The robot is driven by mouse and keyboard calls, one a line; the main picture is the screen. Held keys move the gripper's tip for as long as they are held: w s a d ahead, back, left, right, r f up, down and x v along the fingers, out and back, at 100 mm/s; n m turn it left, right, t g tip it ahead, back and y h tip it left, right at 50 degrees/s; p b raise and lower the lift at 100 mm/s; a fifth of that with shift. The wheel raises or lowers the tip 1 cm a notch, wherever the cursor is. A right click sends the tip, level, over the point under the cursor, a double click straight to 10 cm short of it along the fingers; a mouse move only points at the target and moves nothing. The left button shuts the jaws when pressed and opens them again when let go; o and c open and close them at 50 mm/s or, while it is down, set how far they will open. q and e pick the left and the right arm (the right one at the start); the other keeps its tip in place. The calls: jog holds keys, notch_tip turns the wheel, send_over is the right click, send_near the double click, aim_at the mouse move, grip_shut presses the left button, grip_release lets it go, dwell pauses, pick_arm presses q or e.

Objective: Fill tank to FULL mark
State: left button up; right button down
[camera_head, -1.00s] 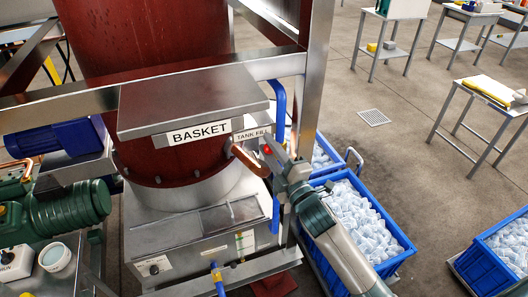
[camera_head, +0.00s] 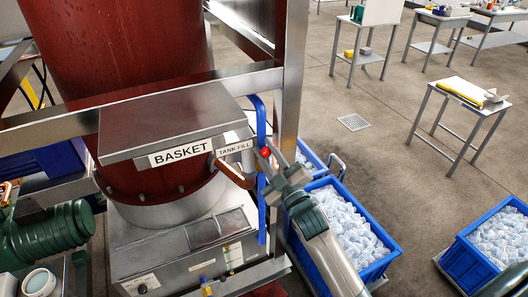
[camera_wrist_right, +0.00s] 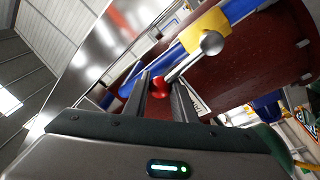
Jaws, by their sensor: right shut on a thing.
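A red knob (camera_head: 265,152) sits beside the TANK FILL label (camera_head: 234,147) and the upright blue pipe (camera_head: 262,185). My right gripper (camera_head: 270,160) is shut on this knob; in the right wrist view the knob (camera_wrist_right: 160,88) is between the two fingertips (camera_wrist_right: 161,90). A metal rod runs from the knob toward a round metal end (camera_wrist_right: 212,42) at a yellow fitting (camera_wrist_right: 205,33) on the blue pipe. The steel tank (camera_head: 190,255) is below the red vessel, with a small light gauge strip (camera_head: 232,254) on its front; its level is too small to read.
A steel step marked BASKET (camera_head: 180,152) juts out left of the knob. A steel post (camera_head: 291,75) stands close behind my gripper. Blue crates of ice (camera_head: 374,268) stand to the right, with open floor beyond.

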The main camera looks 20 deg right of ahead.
jog(key=c, duration=1.5)
grip_release()
jog(key=shift+d, duration=0.1)
jog(key=shift+o, duration=0.2)
jog(key=shift+s+f, duration=0.2)
jog(key=shift+s, duration=0.3)
jog(key=s+f+b, duration=0.1)
jog(key=s+b, duration=0.2)
jog(key=s, duration=0.5)
jog(key=s+d+f+b, duration=0.1)
jog(key=s+f+b, duration=0.1)
jog(key=s, duration=0.6)
jog(key=shift+b, duration=0.45)
